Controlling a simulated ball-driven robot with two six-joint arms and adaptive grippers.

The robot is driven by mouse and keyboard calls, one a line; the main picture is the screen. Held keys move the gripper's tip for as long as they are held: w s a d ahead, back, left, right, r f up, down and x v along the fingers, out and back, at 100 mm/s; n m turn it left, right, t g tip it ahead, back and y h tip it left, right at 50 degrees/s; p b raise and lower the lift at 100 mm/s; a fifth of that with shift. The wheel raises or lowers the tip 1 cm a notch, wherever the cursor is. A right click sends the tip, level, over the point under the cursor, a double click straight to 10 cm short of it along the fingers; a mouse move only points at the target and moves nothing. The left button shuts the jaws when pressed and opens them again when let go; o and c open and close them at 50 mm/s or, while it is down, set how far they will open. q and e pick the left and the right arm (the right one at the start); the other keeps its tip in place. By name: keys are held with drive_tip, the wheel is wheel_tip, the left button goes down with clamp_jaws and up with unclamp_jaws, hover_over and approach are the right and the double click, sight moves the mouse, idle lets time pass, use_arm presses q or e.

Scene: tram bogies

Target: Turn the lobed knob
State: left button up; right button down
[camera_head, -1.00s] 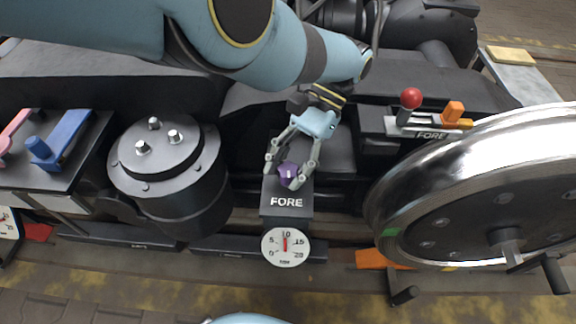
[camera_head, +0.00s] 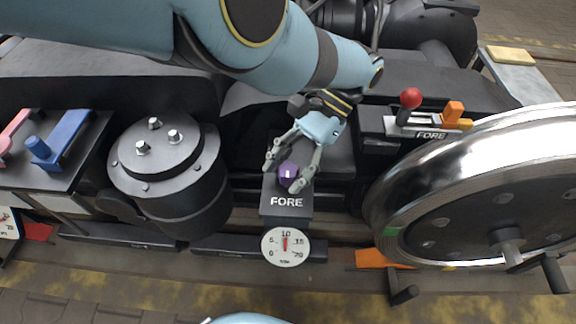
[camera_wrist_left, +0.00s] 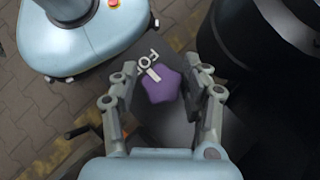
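The purple lobed knob (camera_head: 288,173) sits on a black box (camera_head: 287,211) marked FORE. A small white mark shows on the knob's face. My left gripper (camera_head: 282,178) is over the knob, its two fingers spread to either side. In the left wrist view the knob (camera_wrist_left: 162,88) lies between the fingertips of the left gripper (camera_wrist_left: 163,68), with gaps visible on both sides. The gripper looks open and holds nothing. My right gripper is not in view.
A round gauge (camera_head: 286,246) with a red needle is below the box. A black cylinder (camera_head: 168,165) with bolts stands to the left, and a large steel wheel (camera_head: 455,205) to the right. A red ball-topped lever (camera_head: 410,98) stands at the upper right.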

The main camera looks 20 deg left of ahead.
use_arm(q)
drive_tip(key=shift+o, duration=1.1)
drive_tip(key=shift+r, duration=0.1)
drive_tip(key=shift+w, duration=0.1)
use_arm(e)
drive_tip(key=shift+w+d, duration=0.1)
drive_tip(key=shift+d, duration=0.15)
use_arm(q)
drive_tip(key=shift+a, duration=0.1)
